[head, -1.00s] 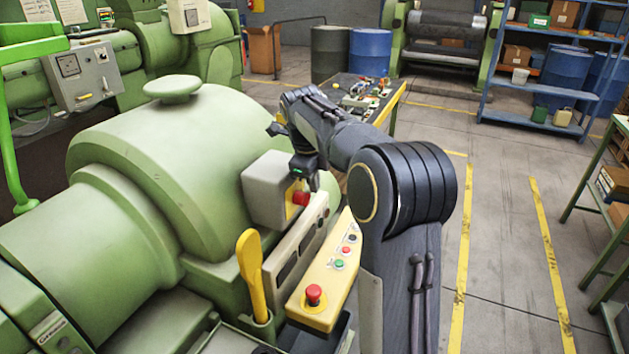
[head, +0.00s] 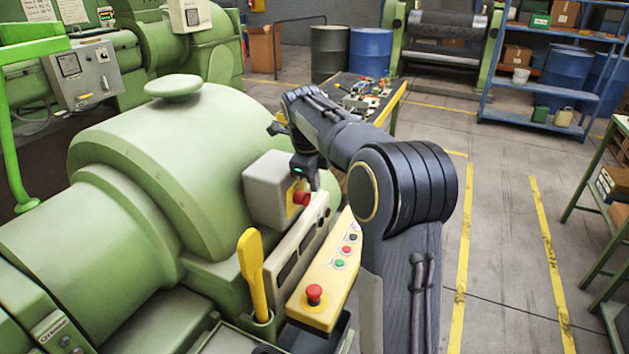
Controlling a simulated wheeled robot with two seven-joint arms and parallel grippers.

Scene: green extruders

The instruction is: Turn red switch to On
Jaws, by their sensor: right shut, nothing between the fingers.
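The red switch (head: 301,198) is a red knob on a yellow plate on the side of a grey box (head: 266,188), fixed to the green extruder (head: 165,150). Its On or Off marking is too small to read. My right gripper (head: 314,183) is shut and empty, pointing down just above and to the right of the red switch. I cannot tell whether its fingertips touch the knob. My left gripper is not in view.
A yellow control panel (head: 325,300) with a red mushroom button (head: 314,293) lies below the switch. A yellow lever (head: 252,268) stands at its left. A cluttered workbench (head: 375,92) is behind my right arm.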

